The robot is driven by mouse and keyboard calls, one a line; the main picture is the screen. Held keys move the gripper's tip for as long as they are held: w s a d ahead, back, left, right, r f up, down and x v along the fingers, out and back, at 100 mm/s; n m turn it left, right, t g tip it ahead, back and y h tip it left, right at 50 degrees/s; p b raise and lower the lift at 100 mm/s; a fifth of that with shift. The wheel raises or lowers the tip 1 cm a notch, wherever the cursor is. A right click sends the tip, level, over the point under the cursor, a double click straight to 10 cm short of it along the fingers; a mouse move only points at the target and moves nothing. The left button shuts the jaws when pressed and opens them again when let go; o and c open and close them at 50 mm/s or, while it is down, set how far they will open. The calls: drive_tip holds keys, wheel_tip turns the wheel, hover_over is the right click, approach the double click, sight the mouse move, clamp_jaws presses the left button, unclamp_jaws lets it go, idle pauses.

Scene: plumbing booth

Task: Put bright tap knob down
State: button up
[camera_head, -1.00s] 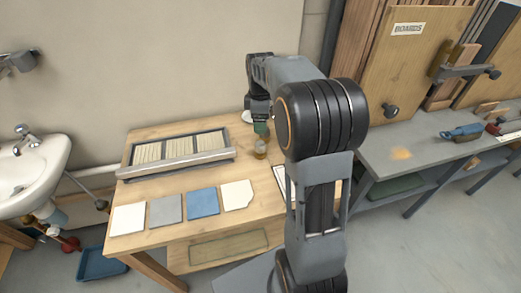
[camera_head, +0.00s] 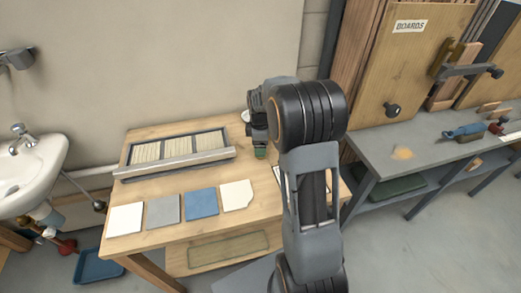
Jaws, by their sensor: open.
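My gripper (camera_head: 261,153) points down over the back right part of the wooden table (camera_head: 150,240), beside the framed tray. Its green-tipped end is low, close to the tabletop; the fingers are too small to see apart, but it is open. I cannot make out a bright tap knob there; the small amber-brown object seen earlier at this spot is now hidden by my gripper. A chrome tap (camera_head: 22,135) stands on the white sink at the left.
A framed tray (camera_head: 172,163) lies on the table's back left. White, grey, blue (camera_head: 202,203) and cream tiles lie along its front. A small white round thing (camera_head: 245,116) shows behind my gripper. A grey workbench (camera_head: 380,148) stands at the right.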

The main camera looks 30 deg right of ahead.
drive_tip(key=shift+f, duration=1.1)
drive_tip(key=shift+c, duration=0.2)
drive_tip(key=c, duration=1.1)
drive_tip(key=shift+r, duration=0.1)
